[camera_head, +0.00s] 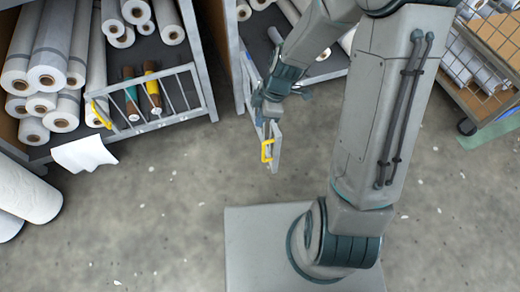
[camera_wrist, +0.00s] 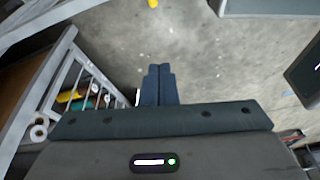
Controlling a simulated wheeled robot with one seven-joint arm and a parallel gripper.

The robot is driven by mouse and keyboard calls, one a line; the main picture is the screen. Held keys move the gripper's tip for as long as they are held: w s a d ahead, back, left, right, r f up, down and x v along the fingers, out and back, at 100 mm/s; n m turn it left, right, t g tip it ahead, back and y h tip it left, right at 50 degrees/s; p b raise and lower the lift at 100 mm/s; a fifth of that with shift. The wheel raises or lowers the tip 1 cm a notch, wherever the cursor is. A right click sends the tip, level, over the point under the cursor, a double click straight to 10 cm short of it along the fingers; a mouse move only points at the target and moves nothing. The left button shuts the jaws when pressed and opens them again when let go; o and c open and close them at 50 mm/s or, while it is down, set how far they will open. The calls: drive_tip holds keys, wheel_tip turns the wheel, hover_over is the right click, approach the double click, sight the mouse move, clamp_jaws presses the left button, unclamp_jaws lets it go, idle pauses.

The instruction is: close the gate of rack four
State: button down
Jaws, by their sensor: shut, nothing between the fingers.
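In the head view, the rack right of centre has its barred gate (camera_head: 275,145) swung out into the aisle, seen nearly edge-on, with a yellow handle (camera_head: 267,151). No rack number is readable. My gripper (camera_head: 268,118) is at this open gate, just above the handle in the picture; I cannot tell whether it touches the gate. In the wrist view my fingers (camera_wrist: 159,84) are together with nothing between them. A bit of yellow (camera_wrist: 153,3) shows at the top edge there, perhaps the handle.
The left rack's barred gate (camera_head: 160,98) stands across its front, with a yellow handle (camera_head: 98,113). A white sheet (camera_head: 84,153) hangs from that rack. White rolls (camera_head: 25,192) lie at far left. A mesh cart (camera_head: 485,55) stands at right. The concrete floor (camera_head: 150,220) is open.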

drive_tip(key=a+f+n+b, duration=0.1)
drive_tip(key=a+f+b, duration=0.15)
drive_tip(key=f, duration=0.45)
drive_tip(key=a+f+b, duration=0.2)
drive_tip(key=f+b, duration=0.1)
drive_tip(key=f, duration=0.5)
drive_tip(key=shift+w+d+r, duration=0.1)
drive_tip(key=shift+d+r, duration=0.1)
drive_tip(key=shift+d, duration=0.5)
drive_tip(key=shift+s+d+r, duration=0.1)
drive_tip(key=shift+d+r, duration=0.15)
drive_tip(key=shift+d, duration=0.5)
drive_tip(key=shift+w+d+r, duration=0.1)
drive_tip(key=shift+d+r, duration=0.1)
drive_tip(key=shift+d, duration=0.5)
